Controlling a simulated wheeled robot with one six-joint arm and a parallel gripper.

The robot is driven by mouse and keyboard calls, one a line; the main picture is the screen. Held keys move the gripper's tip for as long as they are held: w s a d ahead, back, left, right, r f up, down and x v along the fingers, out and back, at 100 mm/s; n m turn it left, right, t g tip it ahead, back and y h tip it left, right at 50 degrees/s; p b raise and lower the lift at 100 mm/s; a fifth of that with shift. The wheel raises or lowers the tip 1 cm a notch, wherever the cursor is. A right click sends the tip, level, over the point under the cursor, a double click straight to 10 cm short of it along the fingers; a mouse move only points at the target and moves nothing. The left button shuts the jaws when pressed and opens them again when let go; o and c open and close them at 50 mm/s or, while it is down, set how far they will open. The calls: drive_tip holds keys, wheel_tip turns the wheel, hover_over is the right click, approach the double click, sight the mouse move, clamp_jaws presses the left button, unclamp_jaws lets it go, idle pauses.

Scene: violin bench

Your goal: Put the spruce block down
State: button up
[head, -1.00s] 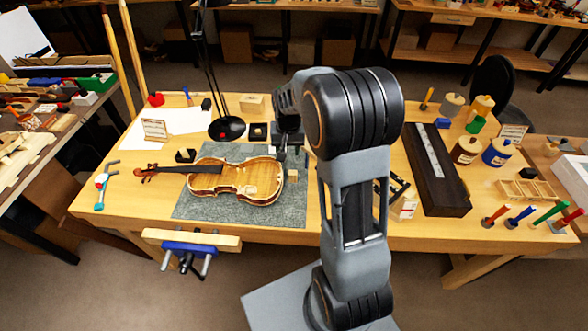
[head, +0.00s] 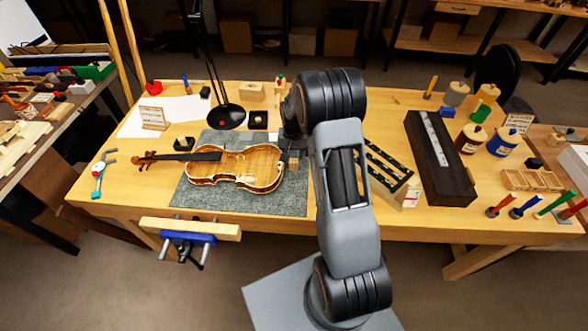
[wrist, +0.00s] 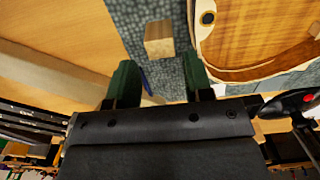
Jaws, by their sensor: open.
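The spruce block (head: 293,160), a small pale wooden block, rests on the grey mat (head: 240,207) just right of the violin (head: 235,168). In the wrist view the block (wrist: 159,39) lies beyond the fingertips, in line with the gap between them and apart from both. My gripper (wrist: 159,82) is open and empty, its two green fingers spread wide. In the head view my arm hides most of the gripper, which is close to the block. The violin's edge (wrist: 250,72) shows on the right of the wrist view.
A desk lamp (head: 228,117) stands behind the mat. A slotted black rack (head: 385,165) and a long dark case (head: 440,160) lie right of my arm. Jars (head: 470,138) stand farther right. A blue vise (head: 188,238) is at the front edge.

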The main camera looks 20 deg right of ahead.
sight(294, 161)
drive_tip(key=shift+d+f+b, duration=0.1)
drive_tip(key=shift+f+b, duration=1.35)
drive_tip(key=shift+f, duration=1.25)
drive_tip(key=shift+r, duration=0.1)
drive_tip(key=c, duration=0.7)
drive_tip(key=shift+c, duration=0.2)
